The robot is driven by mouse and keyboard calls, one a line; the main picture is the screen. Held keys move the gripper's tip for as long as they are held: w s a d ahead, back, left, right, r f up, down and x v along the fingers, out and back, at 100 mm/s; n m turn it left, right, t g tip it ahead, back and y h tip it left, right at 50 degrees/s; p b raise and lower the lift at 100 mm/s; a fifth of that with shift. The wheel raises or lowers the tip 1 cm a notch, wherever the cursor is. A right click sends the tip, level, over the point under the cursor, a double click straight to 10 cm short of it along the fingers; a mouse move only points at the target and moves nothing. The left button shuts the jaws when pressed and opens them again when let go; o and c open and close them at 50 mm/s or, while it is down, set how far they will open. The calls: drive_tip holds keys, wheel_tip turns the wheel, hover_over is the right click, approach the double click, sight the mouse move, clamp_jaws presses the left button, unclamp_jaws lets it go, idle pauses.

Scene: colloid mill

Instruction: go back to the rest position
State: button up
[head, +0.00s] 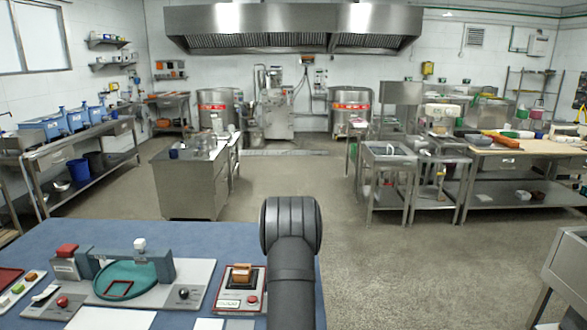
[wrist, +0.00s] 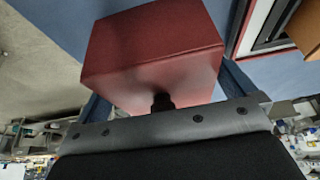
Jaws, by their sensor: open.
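My gripper (wrist: 162,92) shows in the wrist view as a dark grey bar with a blue-grey finger at each side, and it is open. A dark red block (wrist: 150,45) fills the middle of that view, right in front of the bar and between the fingers. I cannot tell whether it touches them, and the fingertips are partly hidden. In the head view my dark arm link stands at the front of the blue table (head: 215,238); my gripper and the dark red block cannot be made out there.
A red-edged panel with an orange-brown block (head: 242,273) lies left of my arm; part of it shows in the wrist view (wrist: 262,25). A fixture with a green round plate (head: 128,280) stands farther left. Open floor (head: 400,260) lies right of the table.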

drive_tip(key=shift+r, duration=1.4)
drive_tip(key=shift+f, duration=0.15)
